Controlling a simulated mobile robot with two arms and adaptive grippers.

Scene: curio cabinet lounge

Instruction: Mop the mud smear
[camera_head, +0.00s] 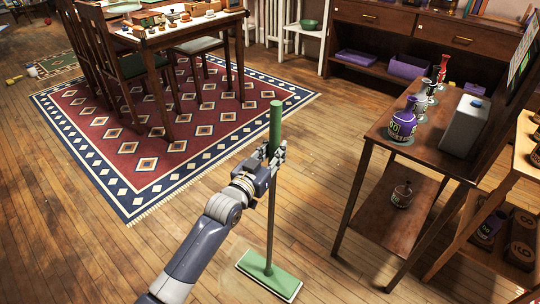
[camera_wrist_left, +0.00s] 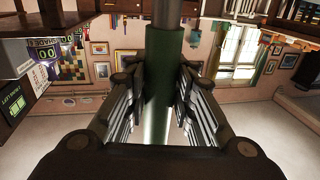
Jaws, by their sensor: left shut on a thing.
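A mop stands nearly upright on the wooden floor, with a green grip (camera_head: 275,125), a grey pole (camera_head: 270,225) and a flat green head (camera_head: 268,274) resting on the boards. My left gripper (camera_head: 272,156) is shut around the lower part of the green grip. In the left wrist view the dark green handle (camera_wrist_left: 160,95) runs between the two fingers. A faint pale patch (camera_head: 232,254) shows on the floor left of the mop head; I cannot tell whether it is the mud smear. The floor under the head is hidden. My right gripper is not in view.
A patterned rug (camera_head: 140,195) lies left of the mop, with a table (camera_head: 180,35) and chairs on it. Bare floor lies between.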

